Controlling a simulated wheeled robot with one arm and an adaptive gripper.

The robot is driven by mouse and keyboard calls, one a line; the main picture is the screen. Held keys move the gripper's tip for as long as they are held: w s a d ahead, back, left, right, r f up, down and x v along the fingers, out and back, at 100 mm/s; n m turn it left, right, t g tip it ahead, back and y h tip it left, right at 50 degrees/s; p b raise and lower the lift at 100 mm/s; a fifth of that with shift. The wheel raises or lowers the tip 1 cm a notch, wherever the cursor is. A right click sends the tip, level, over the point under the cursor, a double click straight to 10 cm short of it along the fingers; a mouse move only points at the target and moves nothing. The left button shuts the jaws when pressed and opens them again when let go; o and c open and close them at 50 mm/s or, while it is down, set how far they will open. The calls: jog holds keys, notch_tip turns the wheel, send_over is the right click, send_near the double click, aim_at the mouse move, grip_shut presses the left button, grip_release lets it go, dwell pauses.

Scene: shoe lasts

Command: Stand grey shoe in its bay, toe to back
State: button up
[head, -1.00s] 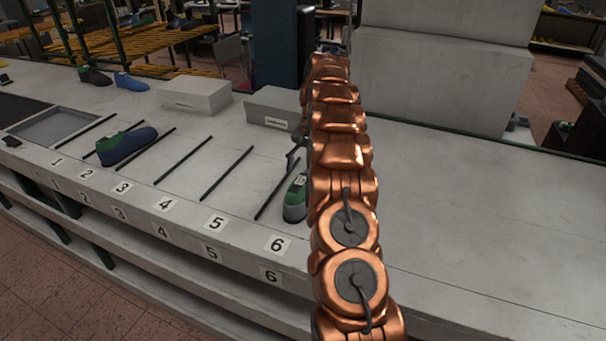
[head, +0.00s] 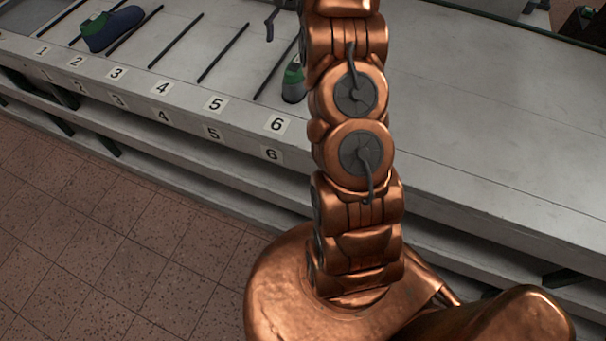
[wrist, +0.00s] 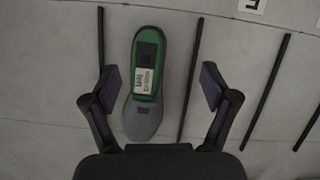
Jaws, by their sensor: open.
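The grey shoe (wrist: 143,118), with a green last and a white label on top, stands upright between two black rods in the wrist view. Its grey toe points to the bottom of that picture. In the head view its green and grey end (head: 293,84) shows beside label 6, its toe pointing to the back; my arm hides the rest. My gripper (wrist: 158,88) is open, its fingers spread on either side of the shoe and apart from it. The right finger lies past the rod on that side. One dark finger shows in the head view.
Black rods (head: 223,52) divide the white counter (head: 440,120) into bays with number labels (head: 214,103) along the front edge. A blue and green shoe (head: 111,28) stands at the left near label 2. The counter right of my arm is clear.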

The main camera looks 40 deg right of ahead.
jog(key=s+a+r+n+h, duration=0.1)
jog(key=s+a+r+n, duration=0.25)
jog(key=s+a, duration=0.4)
jog(key=s+a+r+n+h, duration=0.1)
jog(key=s+a+r+n, duration=0.1)
jog(key=s+a+r, duration=0.5)
jog(key=s+a+f+n, duration=0.2)
jog(key=s+a+f, duration=0.1)
jog(key=s, duration=0.8)
jog(key=s+a+f+n+h, duration=0.1)
jog(key=s+a+f, duration=0.3)
jog(key=s, duration=0.7)
jog(key=shift+s+a+f+n+t, duration=0.2)
jog(key=shift+a+f+n+t, duration=0.1)
jog(key=shift+a+n, duration=0.55)
